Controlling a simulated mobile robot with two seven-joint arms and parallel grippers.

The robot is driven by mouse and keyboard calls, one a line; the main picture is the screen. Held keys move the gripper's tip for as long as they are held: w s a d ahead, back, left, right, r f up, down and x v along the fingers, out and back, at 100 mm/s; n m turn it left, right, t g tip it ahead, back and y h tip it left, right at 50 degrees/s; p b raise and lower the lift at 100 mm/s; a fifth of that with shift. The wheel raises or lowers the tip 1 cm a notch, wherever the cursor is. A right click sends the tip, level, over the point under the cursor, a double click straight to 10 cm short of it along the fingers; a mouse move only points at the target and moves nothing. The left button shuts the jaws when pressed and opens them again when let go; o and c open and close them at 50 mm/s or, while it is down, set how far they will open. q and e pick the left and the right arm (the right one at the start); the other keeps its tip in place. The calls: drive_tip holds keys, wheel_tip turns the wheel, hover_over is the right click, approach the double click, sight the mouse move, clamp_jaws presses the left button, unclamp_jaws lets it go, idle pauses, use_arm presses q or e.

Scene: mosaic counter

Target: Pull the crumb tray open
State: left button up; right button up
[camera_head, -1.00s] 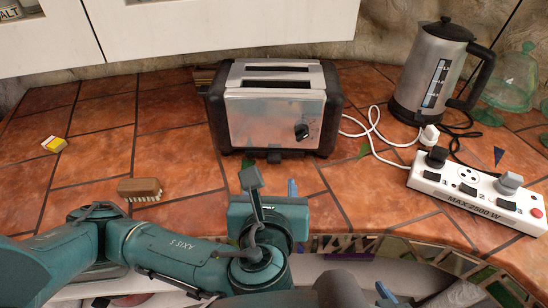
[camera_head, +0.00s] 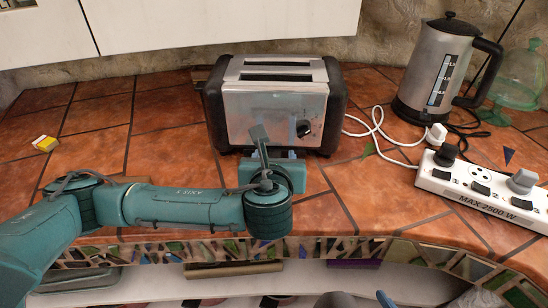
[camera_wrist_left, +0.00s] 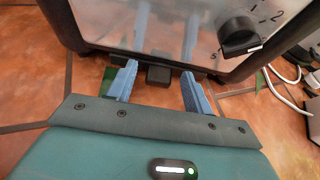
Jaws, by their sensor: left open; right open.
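The toaster (camera_head: 272,112) is silver and black and stands on the tiled counter. The crumb tray shows in the left wrist view as a small black tab (camera_wrist_left: 158,74) at the toaster's lower front edge. My left gripper (camera_wrist_left: 158,88) is open, its two blue fingers on either side of the tab, apart from it and pointing at the toaster. In the head view my left wrist (camera_head: 268,185) is in front of the toaster and hides the tab. Of my right gripper, only what looks like a blue fingertip (camera_head: 385,299) shows at the bottom edge.
A kettle (camera_head: 440,75) and a white power strip (camera_head: 480,190) with cables stand to the right. A small yellow-and-white box (camera_head: 45,143) lies at the left. The mosaic counter edge (camera_head: 330,248) runs below my left arm. A toaster knob (camera_wrist_left: 240,37) is near the fingers.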

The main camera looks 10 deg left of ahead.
use_arm(q)
drive_tip(key=shift+c, duration=0.5)
clamp_jaws()
